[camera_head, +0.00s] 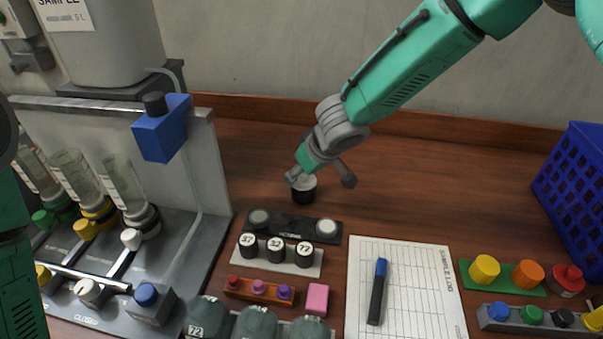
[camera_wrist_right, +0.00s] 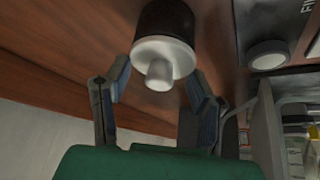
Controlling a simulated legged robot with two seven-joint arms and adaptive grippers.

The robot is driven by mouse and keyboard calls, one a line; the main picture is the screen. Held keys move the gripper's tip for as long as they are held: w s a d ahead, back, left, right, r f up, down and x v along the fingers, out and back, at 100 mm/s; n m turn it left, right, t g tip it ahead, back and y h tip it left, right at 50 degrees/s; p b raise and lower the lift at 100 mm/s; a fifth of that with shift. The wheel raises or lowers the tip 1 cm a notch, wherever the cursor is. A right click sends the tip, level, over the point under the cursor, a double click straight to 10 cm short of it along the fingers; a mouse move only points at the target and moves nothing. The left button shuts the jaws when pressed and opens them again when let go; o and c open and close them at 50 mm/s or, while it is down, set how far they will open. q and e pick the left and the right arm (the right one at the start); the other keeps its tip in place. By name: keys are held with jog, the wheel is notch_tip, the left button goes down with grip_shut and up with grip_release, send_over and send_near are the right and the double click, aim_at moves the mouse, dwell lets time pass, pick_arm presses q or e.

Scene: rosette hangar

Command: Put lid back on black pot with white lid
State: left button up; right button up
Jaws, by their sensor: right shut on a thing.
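The black pot (camera_head: 304,196) stands on the brown wooden table, behind a dark labelled tray. Its white lid (camera_wrist_right: 165,52), with a round knob, shows at the pot's mouth in the right wrist view, where the black pot body (camera_wrist_right: 166,18) is just beyond it. The lid looks level with the pot and touching or very near it; I cannot tell if it is fully seated. My right gripper (camera_head: 302,180) is over the pot, its two fingers (camera_wrist_right: 160,82) on opposite sides of the lid, shut on it. My left gripper is out of view; only part of my left arm shows.
The dark tray (camera_head: 292,226) with two pale round pieces is close in front of the pot. A white rack (camera_head: 301,262) holds black numbered pots. A ruled sheet (camera_head: 420,285) with a marker lies right. A blue basket (camera_head: 582,180) stands far right. Table right of the pot is clear.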

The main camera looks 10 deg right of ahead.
jog(key=shift+d+f, duration=0.1)
jog(key=shift+d, duration=0.6)
jog(key=shift+a+b, duration=0.35)
jog(key=shift+a, duration=0.1)
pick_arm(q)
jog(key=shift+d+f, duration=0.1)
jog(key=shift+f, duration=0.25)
pick_arm(e)
jog(key=shift+a, duration=0.35)
jog(key=shift+d, duration=0.15)
jog(key=shift+d, duration=0.15)
jog(key=o, duration=0.9)
jog(key=shift+d, duration=0.2)
jog(key=o, duration=0.5)
jog(key=shift+a, duration=0.25)
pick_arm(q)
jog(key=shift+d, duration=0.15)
pick_arm(e)
jog(key=shift+a, duration=0.1)
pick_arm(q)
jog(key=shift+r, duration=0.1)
